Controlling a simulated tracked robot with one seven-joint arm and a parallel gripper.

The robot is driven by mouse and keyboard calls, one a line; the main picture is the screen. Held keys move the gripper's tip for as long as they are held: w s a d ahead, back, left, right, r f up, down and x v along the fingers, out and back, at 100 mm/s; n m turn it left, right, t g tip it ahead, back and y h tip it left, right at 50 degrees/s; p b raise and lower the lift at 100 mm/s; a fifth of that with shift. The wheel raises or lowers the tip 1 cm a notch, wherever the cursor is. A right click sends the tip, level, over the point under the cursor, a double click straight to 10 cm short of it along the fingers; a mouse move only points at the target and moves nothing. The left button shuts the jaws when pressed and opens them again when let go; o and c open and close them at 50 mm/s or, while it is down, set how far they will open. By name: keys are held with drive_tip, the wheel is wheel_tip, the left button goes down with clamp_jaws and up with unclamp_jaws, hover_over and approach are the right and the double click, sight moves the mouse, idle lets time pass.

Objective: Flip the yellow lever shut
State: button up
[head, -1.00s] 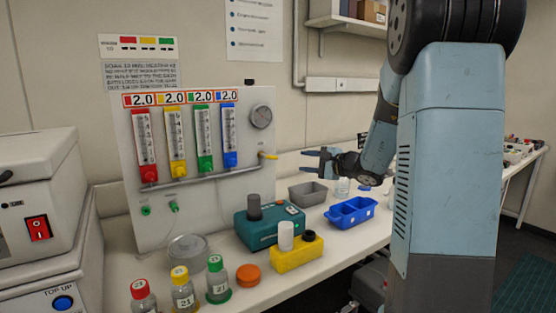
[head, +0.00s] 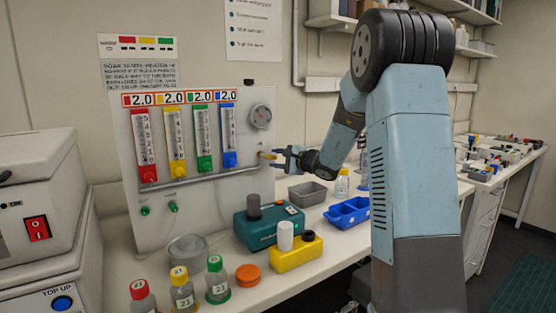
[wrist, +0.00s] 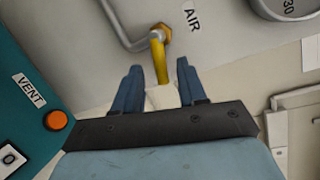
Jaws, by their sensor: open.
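The yellow lever (head: 267,155) sits at the right end of the grey pipe on the white panel, near its right edge. In the wrist view the lever (wrist: 158,52) is joined to a brass fitting beside the word AIR and points down the picture toward me. My gripper (head: 281,162) is open at the panel's right edge, close to the lever. In the wrist view the fingertips (wrist: 158,68) stand on either side of the lever's free end, with gaps on both sides.
The panel (head: 125,205) carries coloured flow tubes and a round gauge (head: 260,116). Below on the bench are a teal device (head: 262,234), a yellow block (head: 296,257), a blue tray (head: 349,213), a grey bin (head: 308,195) and several bottles.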

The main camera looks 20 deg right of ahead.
drive_tip(key=shift+w+a, duration=0.2)
drive_tip(key=shift+c, duration=0.3)
clamp_jaws()
